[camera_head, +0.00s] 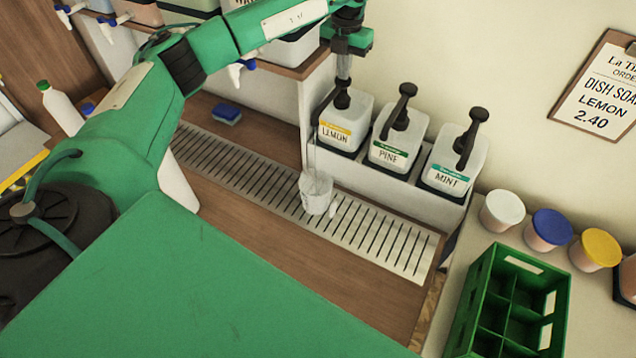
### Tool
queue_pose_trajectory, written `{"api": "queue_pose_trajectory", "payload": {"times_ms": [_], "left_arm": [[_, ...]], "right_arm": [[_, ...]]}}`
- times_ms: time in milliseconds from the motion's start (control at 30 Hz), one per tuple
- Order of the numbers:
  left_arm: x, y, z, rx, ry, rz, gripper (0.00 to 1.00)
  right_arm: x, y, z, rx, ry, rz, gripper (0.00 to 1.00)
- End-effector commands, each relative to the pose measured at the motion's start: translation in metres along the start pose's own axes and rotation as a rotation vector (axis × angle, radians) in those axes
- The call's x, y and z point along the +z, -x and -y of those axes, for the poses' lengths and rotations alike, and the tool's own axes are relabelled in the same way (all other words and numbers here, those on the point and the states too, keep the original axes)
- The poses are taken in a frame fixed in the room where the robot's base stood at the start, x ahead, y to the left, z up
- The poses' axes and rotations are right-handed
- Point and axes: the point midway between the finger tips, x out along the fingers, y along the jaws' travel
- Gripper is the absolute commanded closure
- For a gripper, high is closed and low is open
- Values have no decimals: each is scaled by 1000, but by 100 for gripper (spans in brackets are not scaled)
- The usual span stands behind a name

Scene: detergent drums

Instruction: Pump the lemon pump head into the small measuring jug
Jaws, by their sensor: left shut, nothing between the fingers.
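The lemon pump head (342,99) is dark and sits low on its white dispenser (336,132) with a yellow "LEMON" label, lower than the pump heads beside it. My left gripper (343,80) is shut and empty, pointing down with its fingertips on or just above the lemon pump head; contact is hard to tell. The small measuring jug (316,196) stands upright on the slotted drip grate (375,236), in front of the lemon dispenser. A thin pale line runs from the lemon nozzle down towards the jug, like a stream. My right gripper is out of view.
Pine (391,155) and mint (450,178) dispensers stand to the right in the same rack. A green crate (480,305) and several lidded tubs are at the right. Taps hang from the upper shelf.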

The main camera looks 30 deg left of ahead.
Motion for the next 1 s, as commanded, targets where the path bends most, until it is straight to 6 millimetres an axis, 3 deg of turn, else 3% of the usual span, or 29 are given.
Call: {"api": "queue_pose_trajectory", "payload": {"times_ms": [67, 333, 1000], "left_arm": [[-1, -9, 0, 1, 0, -5, 100], [-1, -2, 0, 1, -1, -5, 100], [0, 52, 0, 1, 0, -3, 100]], "right_arm": [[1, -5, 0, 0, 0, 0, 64], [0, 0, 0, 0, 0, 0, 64], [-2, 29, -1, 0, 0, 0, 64]]}}
